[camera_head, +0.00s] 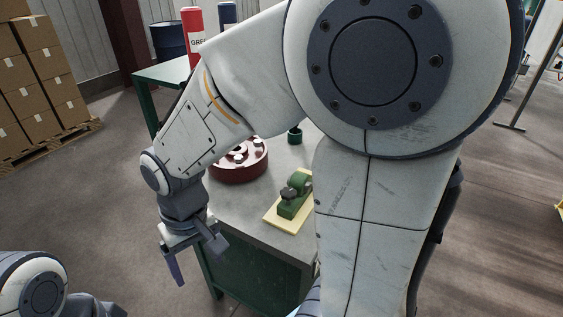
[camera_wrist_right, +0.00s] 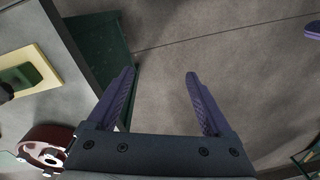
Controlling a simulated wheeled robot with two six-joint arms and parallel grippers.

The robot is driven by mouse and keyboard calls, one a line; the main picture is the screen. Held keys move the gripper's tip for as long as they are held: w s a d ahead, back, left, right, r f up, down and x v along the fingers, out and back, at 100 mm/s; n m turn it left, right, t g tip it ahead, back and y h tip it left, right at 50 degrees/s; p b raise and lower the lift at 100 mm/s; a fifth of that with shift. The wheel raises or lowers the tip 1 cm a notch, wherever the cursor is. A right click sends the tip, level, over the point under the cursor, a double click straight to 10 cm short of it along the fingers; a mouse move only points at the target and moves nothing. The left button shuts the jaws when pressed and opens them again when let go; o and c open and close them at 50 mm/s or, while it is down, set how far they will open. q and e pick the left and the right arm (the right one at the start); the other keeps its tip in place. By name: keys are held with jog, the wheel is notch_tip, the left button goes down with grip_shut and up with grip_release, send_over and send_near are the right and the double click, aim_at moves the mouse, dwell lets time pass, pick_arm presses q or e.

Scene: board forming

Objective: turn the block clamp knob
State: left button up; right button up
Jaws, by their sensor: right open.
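A green block clamp (camera_head: 295,204) with a dark knob (camera_head: 290,193) on its near-left side stands on a pale yellow board (camera_head: 283,223) on the bench. My right gripper (camera_head: 198,258) is open and empty, off the bench's left edge and apart from the clamp. In the right wrist view my gripper's purple fingers (camera_wrist_right: 161,74) are spread over bare floor. The clamp (camera_wrist_right: 35,73) and board (camera_wrist_right: 45,60) lie at that view's left edge, with the dark knob (camera_wrist_right: 5,92) partly cut off. A purple tip (camera_wrist_right: 312,30) at the top right looks like a finger of my left gripper.
A grey-topped green bench (camera_head: 245,232) carries the board. A red cylinder (camera_head: 194,28) stands farther back. My right arm hides the bench's right side.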

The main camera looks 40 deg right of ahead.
jog(key=w+d+r+m+p, duration=0.6)
jog(key=w+d, duration=0.2)
jog(key=d, duration=0.2)
jog(key=m+p, duration=0.8)
jog(key=m, duration=0.1)
send_over(289, 190)
jog(key=shift+h, duration=0.3)
notch_tip(289, 190, down, 10)
jog(key=p, duration=0.2)
jog(key=shift+r+p, duration=0.1)
jog(key=shift+p, duration=0.25)
pick_arm(q)
notch_tip(289, 190, up, 20)
pick_arm(e)
jog(key=shift+f, duration=0.6)
pick_arm(q)
jog(key=shift+d, duration=0.1)
